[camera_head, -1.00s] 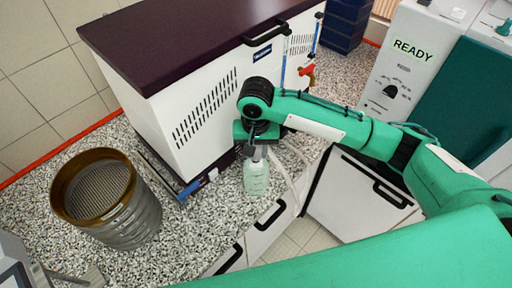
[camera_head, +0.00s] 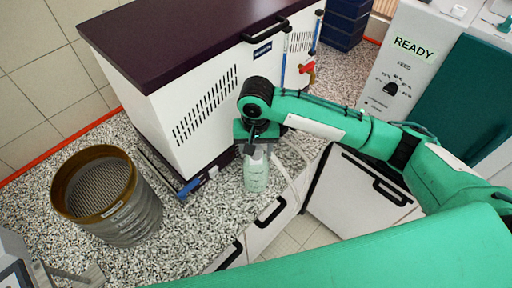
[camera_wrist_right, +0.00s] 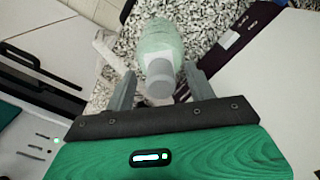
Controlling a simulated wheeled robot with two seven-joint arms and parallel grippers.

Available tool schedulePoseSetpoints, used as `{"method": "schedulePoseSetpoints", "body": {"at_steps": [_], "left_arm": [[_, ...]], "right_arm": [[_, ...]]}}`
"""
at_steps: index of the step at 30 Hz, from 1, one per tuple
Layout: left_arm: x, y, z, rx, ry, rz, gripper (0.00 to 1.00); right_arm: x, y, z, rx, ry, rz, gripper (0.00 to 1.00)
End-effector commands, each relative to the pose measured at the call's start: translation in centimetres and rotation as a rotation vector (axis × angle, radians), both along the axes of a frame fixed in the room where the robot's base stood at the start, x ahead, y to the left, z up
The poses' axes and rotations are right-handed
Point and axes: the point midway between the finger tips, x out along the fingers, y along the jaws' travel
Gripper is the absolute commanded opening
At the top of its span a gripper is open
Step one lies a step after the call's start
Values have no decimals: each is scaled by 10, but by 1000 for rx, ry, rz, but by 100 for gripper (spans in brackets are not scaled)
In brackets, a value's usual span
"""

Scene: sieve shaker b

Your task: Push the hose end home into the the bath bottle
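The bath bottle (camera_head: 256,178), pale green and translucent, stands upright on the speckled counter in front of the white bath. My right gripper (camera_head: 257,139) is directly above it, pointing down. In the right wrist view, its two fingers (camera_wrist_right: 160,82) stand apart on either side of a grey round piece (camera_wrist_right: 159,84) at the bottle's top, with a gap showing at the left finger. A whitish hose (camera_head: 289,172) loops at the bottle's right. I cannot tell how deep the hose end sits. My left gripper is out of view.
The white bath (camera_head: 188,110) with a dark lid stands close behind the bottle. A brass-rimmed sieve stack (camera_head: 126,219) stands at the left. The counter's front edge and white drawers (camera_head: 268,232) are close to the bottle. A READY machine (camera_head: 412,48) is at the right.

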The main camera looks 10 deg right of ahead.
Motion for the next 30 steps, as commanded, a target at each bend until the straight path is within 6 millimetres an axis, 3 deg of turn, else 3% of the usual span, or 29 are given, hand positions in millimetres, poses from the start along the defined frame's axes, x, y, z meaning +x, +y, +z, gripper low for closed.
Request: {"method": "schedulePoseSetpoints", "body": {"at_steps": [8,18,30], "left_arm": [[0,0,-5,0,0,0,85],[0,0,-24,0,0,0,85],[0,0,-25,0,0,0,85]], "right_arm": [[1,1,12,2,-2,0,55],[1,0,89,0,-5,2,55],[0,0,133,0,-1,1,55]]}}
